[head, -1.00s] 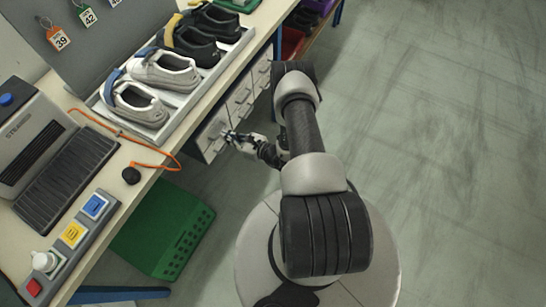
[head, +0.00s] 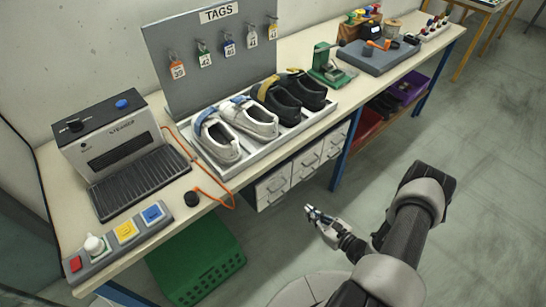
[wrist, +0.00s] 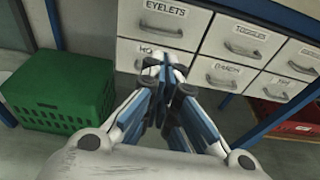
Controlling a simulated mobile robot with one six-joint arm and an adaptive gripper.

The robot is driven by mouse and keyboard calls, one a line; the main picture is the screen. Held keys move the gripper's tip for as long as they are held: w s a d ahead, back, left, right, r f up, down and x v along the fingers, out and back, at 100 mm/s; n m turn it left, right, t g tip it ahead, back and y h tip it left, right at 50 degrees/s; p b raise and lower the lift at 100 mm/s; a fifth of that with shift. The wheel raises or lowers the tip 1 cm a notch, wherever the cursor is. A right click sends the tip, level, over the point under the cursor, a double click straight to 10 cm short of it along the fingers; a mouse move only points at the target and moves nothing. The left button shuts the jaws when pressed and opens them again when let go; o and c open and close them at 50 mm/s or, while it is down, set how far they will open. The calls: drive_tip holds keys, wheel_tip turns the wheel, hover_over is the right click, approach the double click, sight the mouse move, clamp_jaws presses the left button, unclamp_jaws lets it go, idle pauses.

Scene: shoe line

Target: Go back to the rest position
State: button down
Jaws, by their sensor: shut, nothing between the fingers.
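My gripper (head: 310,210) is shut and empty in the head view, held over the floor in front of the bench's drawer unit (head: 285,184). In the wrist view my gripper (wrist: 167,75) points at the white drawers (wrist: 242,42), with its fingertips overlapping the lower left drawer label in the picture. All the visible drawers look closed, labelled EYELETS, TOGGLES and others partly hidden or too small to read. I cannot tell the exact gap between fingertips and drawer fronts.
A tray (head: 226,172) of white and black shoes, a steamer (head: 110,139) and a button panel (head: 118,243) stand on the bench. A green crate (head: 204,262) sits on the floor below; a red bin (wrist: 280,118) shows at right. The floor at right is clear.

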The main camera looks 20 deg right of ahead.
drive_tip(key=shift+r, duration=0.1)
drive_tip(key=w+a+r+n+g+y, duration=0.25)
drive_tip(key=r+n, duration=0.25)
drive_tip(key=r, duration=0.3)
drive_tip(key=w+a+r+n+g+y, duration=0.2)
drive_tip(key=a+r+n+y, duration=0.2)
drive_tip(key=r, duration=0.4)
drive_tip(key=s+a+r+n+g, duration=0.4)
drive_tip(key=a+r+n+g, duration=0.4)
drive_tip(key=r, duration=0.5)
drive_tip(key=s+a+r+n+t+h, duration=0.2)
drive_tip(key=s+r+n+h, duration=0.9)
drive_tip(key=s+r+n, duration=0.4)
drive_tip(key=shift+s+r, duration=0.8)
drive_tip(key=shift+s, duration=0.5)
drive_tip(key=shift+h, duration=0.25)
